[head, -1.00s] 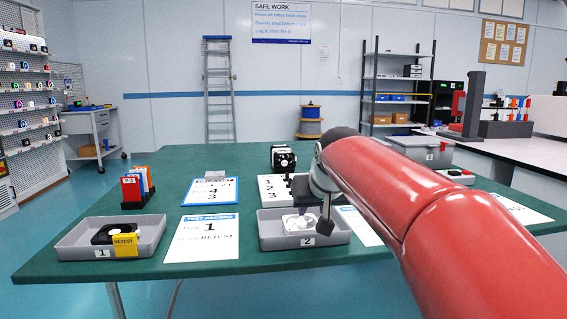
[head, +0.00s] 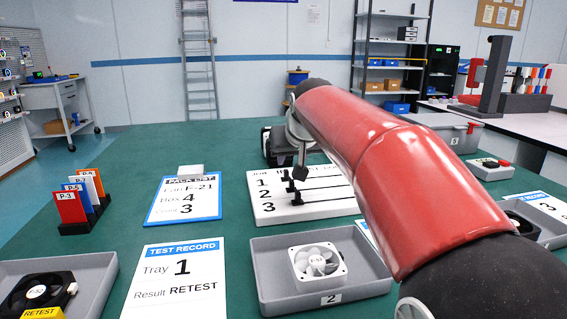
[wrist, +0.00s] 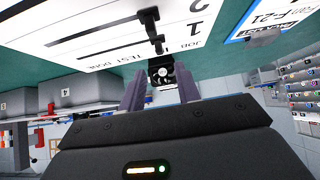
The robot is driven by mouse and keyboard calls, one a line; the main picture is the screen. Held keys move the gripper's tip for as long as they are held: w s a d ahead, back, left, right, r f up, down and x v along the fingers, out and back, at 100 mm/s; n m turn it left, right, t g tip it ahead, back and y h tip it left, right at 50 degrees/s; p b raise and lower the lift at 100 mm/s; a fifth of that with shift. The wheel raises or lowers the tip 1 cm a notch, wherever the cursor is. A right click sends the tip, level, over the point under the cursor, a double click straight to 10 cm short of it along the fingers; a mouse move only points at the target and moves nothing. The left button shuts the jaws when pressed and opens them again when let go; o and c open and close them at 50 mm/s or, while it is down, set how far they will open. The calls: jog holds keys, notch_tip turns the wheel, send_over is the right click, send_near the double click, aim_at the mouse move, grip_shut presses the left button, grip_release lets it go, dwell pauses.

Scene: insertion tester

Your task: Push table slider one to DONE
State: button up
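A white board (head: 265,215) with rows numbered 1, 2 and 3 lies on the green table, its heading partly covered by my arm. Dark slots run along its rows. Small black slider knobs (head: 296,200) stand near the left, number end. In the wrist view the board appears upside down, with slider one (wrist: 157,44) on row 1 and another knob (wrist: 148,16) on row 2. In the head view my red arm hides the board's right part, and the fingers are hard to make out.
A tray with a white fan (head: 318,262) stands in front of the board. A pack list (head: 185,204) and a test record card (head: 180,282) lie left. A card rack (head: 82,225) stands far left.

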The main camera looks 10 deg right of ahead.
aim_at(286, 170)
jog(key=x, duration=0.7)
jog(key=shift+f, duration=0.15)
grip_shut()
